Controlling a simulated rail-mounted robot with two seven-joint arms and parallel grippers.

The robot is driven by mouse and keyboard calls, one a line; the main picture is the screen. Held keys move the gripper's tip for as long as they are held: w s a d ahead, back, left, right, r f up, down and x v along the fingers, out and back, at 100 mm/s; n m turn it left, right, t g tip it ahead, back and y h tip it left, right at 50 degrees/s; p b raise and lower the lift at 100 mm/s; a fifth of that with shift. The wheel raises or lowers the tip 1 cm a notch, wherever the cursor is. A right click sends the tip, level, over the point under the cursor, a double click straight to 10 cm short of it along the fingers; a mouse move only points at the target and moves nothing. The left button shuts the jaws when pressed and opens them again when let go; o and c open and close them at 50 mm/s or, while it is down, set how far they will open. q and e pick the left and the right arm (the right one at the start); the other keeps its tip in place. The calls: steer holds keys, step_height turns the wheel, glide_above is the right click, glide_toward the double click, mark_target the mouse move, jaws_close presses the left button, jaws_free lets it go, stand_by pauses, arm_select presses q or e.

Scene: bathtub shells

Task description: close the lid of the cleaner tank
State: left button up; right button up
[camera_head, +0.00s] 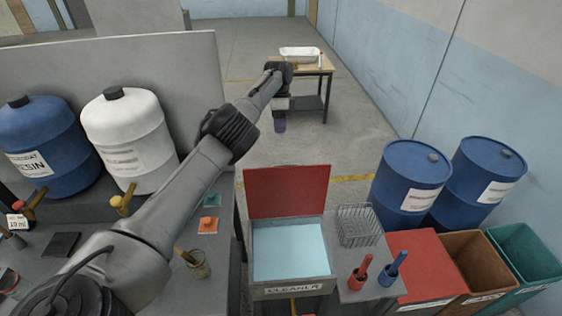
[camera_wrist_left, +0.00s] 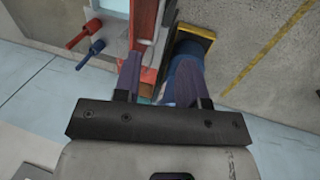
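The cleaner tank (camera_head: 291,289) stands in the middle front of the head view, with pale blue liquid inside and a "CLEANER" label on its front. Its red lid (camera_head: 287,190) stands open, upright at the tank's far edge. My left gripper (camera_head: 280,124) is past the lid in the head view, pointing down, apart from it. In the left wrist view the fingers of this gripper (camera_wrist_left: 160,82) are spread with a gap between them, and the red lid (camera_wrist_left: 144,30) shows as a narrow strip beyond them. My right gripper is in neither view.
A wire basket (camera_head: 358,226) and red and blue handled tools (camera_head: 360,273) sit right of the tank. Blue drums (camera_head: 411,180) and open bins (camera_head: 470,262) stand farther right. A wooden table (camera_head: 322,69) with a white tub (camera_head: 299,52) is behind.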

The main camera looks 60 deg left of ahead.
arm_select(q)
steer(key=shift+b+x, duration=1.05)
steer(key=shift+x, duration=5.85)
steer(key=shift+a, duration=0.1)
jaws_close()
